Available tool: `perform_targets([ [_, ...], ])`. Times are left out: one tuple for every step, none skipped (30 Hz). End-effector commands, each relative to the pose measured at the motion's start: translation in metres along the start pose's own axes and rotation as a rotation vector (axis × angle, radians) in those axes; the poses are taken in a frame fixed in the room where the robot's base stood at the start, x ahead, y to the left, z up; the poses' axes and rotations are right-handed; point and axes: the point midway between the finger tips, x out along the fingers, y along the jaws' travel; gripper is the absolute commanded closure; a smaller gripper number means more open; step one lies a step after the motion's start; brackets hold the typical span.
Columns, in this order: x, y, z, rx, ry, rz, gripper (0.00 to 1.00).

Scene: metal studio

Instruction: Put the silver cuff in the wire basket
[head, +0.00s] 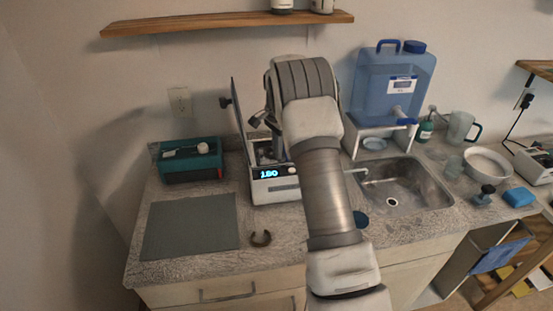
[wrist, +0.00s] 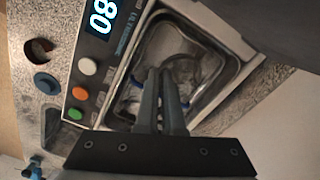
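In the wrist view, my gripper (wrist: 160,72) points down into the open basin of the cleaner; its two fingers are close together with a narrow gap. A grey curved band, seemingly the silver cuff (wrist: 208,66), shows at the fingertips and looks pinched there, though the contact is dim. The wire basket (wrist: 122,112) appears to line the basin below, with blue bits at its sides; its mesh is hard to make out. In the head view, my arm hides the gripper and most of the basin.
The cleaner (head: 272,188) shows a lit display, and its lid (head: 239,118) stands up at the left. A teal box (head: 190,164) stands behind; a sink (head: 405,188) is at right.

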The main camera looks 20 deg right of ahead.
Motion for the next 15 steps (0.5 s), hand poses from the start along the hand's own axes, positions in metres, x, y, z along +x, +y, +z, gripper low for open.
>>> perform_targets([
  [0.001,-0.002,0.001,0.0,0.0,0.0,1.0],
  [0.002,-0.002,0.001,0.0,0.0,0.0,1.0],
  [0.005,-0.002,0.001,0.001,0.0,0.0,1.0],
  [0.007,-0.002,0.001,0.001,-0.001,0.001,1.0],
  [0.011,-0.002,0.001,0.001,-0.001,0.002,1.0],
  [0.016,-0.002,0.002,0.001,-0.002,0.003,1.0],
  [0.021,-0.002,0.002,0.001,-0.002,0.003,1.0],
  [0.025,-0.001,0.002,0.001,-0.002,0.003,1.0],
  [0.031,-0.001,0.002,0.001,-0.002,0.003,1.0],
  [0.036,-0.001,0.001,0.001,-0.002,0.002,1.0],
  [0.039,-0.001,0.001,0.001,-0.002,0.002,1.0],
  [0.041,-0.001,0.001,0.001,-0.001,0.002,1.0],
  [0.042,-0.002,0.001,0.001,-0.001,0.001,1.0],
  [0.042,-0.002,0.001,0.001,0.0,0.0,1.0],
  [0.042,-0.002,0.001,0.001,0.0,0.0,1.0],
])
